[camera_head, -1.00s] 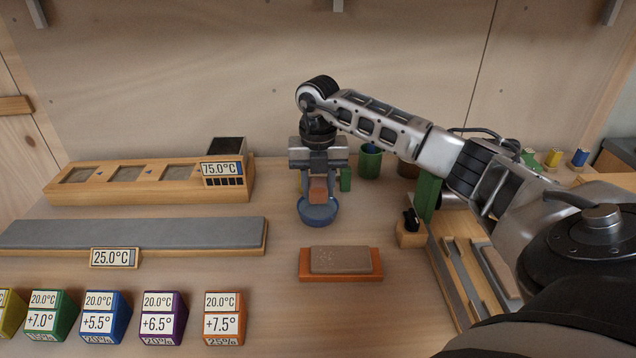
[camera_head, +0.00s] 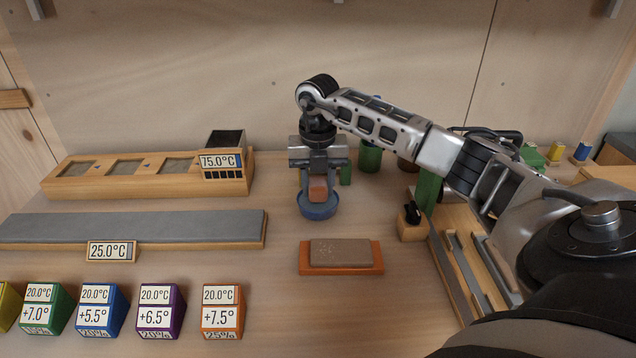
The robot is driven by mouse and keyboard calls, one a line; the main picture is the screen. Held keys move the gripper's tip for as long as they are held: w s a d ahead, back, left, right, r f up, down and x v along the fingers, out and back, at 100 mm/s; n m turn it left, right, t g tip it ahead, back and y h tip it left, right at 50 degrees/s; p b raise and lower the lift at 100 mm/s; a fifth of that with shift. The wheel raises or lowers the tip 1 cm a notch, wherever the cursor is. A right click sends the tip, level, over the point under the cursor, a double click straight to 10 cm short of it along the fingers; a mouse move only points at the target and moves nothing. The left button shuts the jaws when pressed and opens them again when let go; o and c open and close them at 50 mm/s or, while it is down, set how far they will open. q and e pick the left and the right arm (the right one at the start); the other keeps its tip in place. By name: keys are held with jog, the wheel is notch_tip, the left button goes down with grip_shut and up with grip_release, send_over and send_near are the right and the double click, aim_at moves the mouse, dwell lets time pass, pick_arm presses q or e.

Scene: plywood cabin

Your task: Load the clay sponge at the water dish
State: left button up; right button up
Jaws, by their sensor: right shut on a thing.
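The clay sponge (camera_head: 318,189) is a small reddish-brown block held between the fingers of my right gripper (camera_head: 318,185). The gripper points down and is shut on it. The water dish (camera_head: 318,211) is a round blue bowl on the table, directly below the sponge. The sponge's lower end is at the dish opening; whether it touches the water I cannot tell. My left gripper is not in view.
A brown slab on an orange base (camera_head: 341,268) lies in front of the dish. A long grey slab (camera_head: 130,229) and a wooden tray (camera_head: 75,190) lie left. Several coloured labelled blocks (camera_head: 222,312) line the front. Green cups (camera_head: 370,157) stand behind the dish.

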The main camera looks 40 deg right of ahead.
aim_at(318, 181)
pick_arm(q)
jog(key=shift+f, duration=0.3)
pick_arm(e)
jog(key=shift+f, duration=0.5)
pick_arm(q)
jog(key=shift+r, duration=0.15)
pick_arm(e)
jog(key=shift+s+f, duration=0.1)
dwell(1.1)
jog(key=shift+r+p, duration=0.6)
jog(key=shift+r, duration=0.15)
jog(key=shift+r+p, duration=0.3)
jog(key=shift+r, duration=0.05)
notch_tip(318, 181, up, 2)
jog(key=shift+r+p, duration=0.1)
jog(key=shift+p, duration=0.8)
notch_tip(318, 181, up, 2)
jog(key=shift+r+p, duration=0.25)
jog(key=shift+p, duration=0.8)
jog(key=shift+r, duration=0.15)
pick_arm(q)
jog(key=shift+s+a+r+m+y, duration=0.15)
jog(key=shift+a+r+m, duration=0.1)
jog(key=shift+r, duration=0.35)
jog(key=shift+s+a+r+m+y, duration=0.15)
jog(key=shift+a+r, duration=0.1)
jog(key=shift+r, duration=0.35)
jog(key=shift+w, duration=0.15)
